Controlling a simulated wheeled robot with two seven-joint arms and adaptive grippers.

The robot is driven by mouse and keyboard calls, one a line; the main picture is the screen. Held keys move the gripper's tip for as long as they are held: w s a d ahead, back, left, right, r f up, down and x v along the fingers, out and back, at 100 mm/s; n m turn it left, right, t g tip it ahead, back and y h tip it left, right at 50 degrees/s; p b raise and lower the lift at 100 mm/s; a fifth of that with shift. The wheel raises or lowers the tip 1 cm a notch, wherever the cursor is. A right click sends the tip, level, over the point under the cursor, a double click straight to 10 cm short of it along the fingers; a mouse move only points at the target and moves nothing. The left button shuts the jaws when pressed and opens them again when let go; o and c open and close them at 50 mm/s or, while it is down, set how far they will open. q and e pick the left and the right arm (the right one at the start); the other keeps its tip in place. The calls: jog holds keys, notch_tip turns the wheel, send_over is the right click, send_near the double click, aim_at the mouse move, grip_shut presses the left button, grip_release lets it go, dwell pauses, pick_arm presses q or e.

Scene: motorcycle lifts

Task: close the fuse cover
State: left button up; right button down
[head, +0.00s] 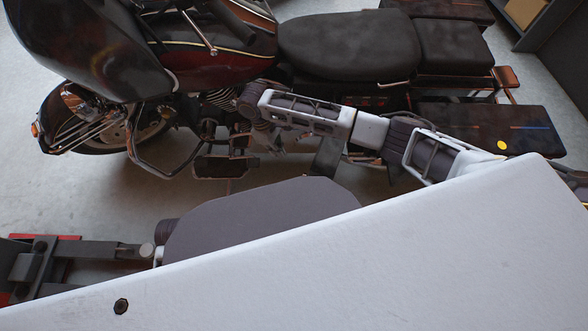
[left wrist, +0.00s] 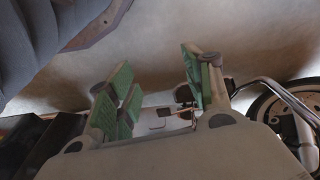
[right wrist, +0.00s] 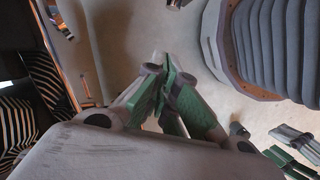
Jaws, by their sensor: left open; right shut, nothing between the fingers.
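I cannot pick out the fuse cover for certain in any view. In the right wrist view my right gripper (right wrist: 167,80) has its green-padded fingers together, with nothing between them. Grey floor shows beyond its tips. In the left wrist view my left gripper (left wrist: 160,88) stands open, with a wide empty gap between its green pads. Part of the motorcycle (left wrist: 296,115) lies beyond and to the right of it. In the head view my right arm reaches in from the right, across the near side of the motorcycle (head: 345,45). Its far end is near the engine.
A large pale panel with a dark round spot fills the bottom of the head view and hides what lies below; I cannot tell what it is. A dark side case (head: 490,128) sticks out at the motorcycle's rear. Bare floor (head: 75,190) shows left of the engine.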

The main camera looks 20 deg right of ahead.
jog(key=shift+f, duration=0.1)
pick_arm(q)
jog(key=r+b, duration=0.1)
jog(key=b, duration=0.1)
jog(key=d+r+t+b, duration=0.1)
jog(key=r+b, duration=0.1)
jog(key=shift+w+d+r+h, duration=0.15)
jog(key=shift+r+h, duration=0.1)
jog(key=shift+h, duration=0.05)
pick_arm(e)
jog(key=s+d+f, duration=0.4)
jog(key=d+f, duration=0.1)
jog(key=f, duration=0.4)
jog(key=shift+f, duration=0.35)
pick_arm(q)
jog(key=shift+w+r, duration=0.1)
jog(key=shift+r, duration=0.15)
pick_arm(e)
jog(key=shift+s+d, duration=0.1)
jog(key=shift+d, duration=0.05)
pick_arm(q)
jog(key=shift+p, duration=0.3)
